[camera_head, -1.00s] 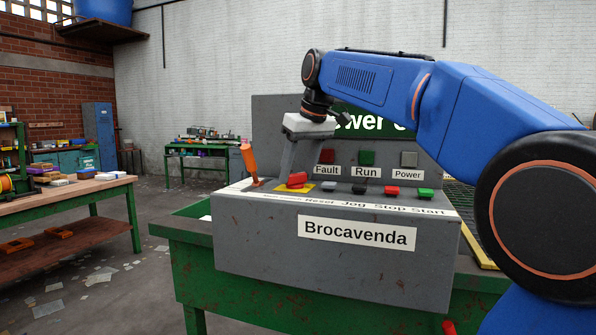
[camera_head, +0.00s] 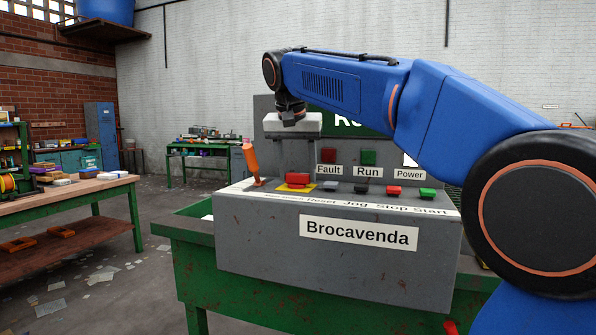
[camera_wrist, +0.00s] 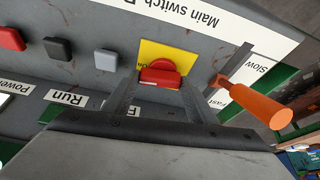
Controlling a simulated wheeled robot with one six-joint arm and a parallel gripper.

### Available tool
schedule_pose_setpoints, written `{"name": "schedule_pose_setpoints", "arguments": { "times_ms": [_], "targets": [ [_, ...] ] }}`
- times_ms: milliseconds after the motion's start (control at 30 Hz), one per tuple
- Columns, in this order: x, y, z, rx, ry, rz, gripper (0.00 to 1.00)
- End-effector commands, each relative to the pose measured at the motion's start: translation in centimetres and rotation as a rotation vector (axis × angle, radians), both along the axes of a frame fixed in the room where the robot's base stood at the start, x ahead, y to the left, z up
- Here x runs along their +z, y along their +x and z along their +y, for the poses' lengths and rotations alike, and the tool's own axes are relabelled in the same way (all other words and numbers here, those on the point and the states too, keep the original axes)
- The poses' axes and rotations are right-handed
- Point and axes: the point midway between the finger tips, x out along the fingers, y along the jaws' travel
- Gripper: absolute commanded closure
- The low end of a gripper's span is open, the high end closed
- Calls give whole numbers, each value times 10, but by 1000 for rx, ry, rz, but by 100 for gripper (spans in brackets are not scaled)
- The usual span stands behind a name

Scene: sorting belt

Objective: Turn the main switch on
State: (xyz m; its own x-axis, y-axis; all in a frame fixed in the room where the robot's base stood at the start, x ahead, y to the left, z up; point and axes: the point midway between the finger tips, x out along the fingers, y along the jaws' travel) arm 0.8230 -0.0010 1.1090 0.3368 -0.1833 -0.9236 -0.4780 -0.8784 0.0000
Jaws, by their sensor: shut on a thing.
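The main switch is a red knob (camera_head: 297,179) on a yellow plate (camera_head: 283,187), at the left of the grey console's sloped top. My gripper (camera_head: 297,174) is above it, pointing down, with its fingers on the knob. In the wrist view the red knob (camera_wrist: 161,74) sits between the two fingers of my gripper (camera_wrist: 160,84), its bar lying across from finger to finger. The Power lamp (camera_head: 409,159) shows white. The display (camera_head: 350,121) behind my arm is green with letters starting "Re"; the rest is hidden.
An orange lever (camera_head: 251,161) stands close to the left of the knob; it also shows in the wrist view (camera_wrist: 257,106). Grey, black, red and green buttons line the console (camera_head: 270,240) to the right. The Fault (camera_head: 326,155) and Run (camera_head: 368,157) lamps look dark.

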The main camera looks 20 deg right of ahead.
Motion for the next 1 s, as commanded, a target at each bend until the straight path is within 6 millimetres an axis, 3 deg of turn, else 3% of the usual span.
{"name": "schedule_pose_setpoints", "arguments": {
  "times_ms": [333, 867, 900, 933, 1000],
  "targets": [
    [0, 0, 2, -126, 1, 1, 71],
    [0, 0, 1, -146, 1, 2, 71],
    [0, 0, 1, -146, 1, 2, 39],
    [0, 0, 1, -146, 1, 2, 32],
    [0, 0, 1, -146, 1, 2, 30]
  ]
}}
